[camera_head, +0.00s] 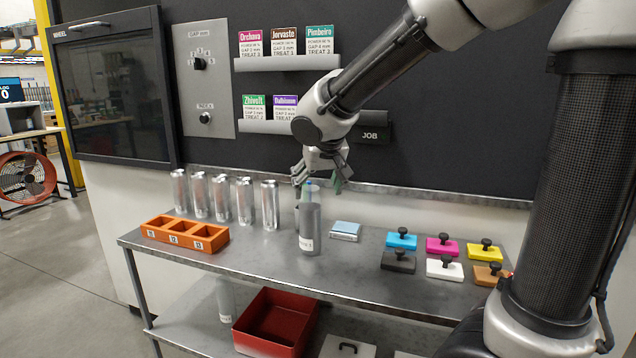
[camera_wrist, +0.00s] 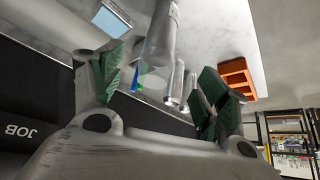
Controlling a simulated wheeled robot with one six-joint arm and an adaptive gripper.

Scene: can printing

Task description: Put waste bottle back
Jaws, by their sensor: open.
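A grey cylindrical bottle (camera_head: 310,230) with a white label stands upright near the middle of the metal table; its printing is too small to read surely. A second, paler container (camera_head: 298,212) shows partly behind it, mostly hidden. My gripper (camera_head: 320,178) is open just above the bottles, its fingers apart and empty. In the wrist view my gripper (camera_wrist: 160,88) has its green-padded fingers spread. The grey bottle (camera_wrist: 160,38) lies beyond the gap between them, and a small blue and green piece (camera_wrist: 137,80) shows near a pale round shape. I cannot tell whether anything touches the fingers.
Several silver cans (camera_head: 221,200) stand in a row left of the bottle. An orange three-slot holder (camera_head: 212,243) is at the front left. A blue-white pad (camera_head: 345,230) and several coloured handled blocks (camera_head: 444,268) are to the right. A red bin (camera_head: 275,318) is on the shelf below.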

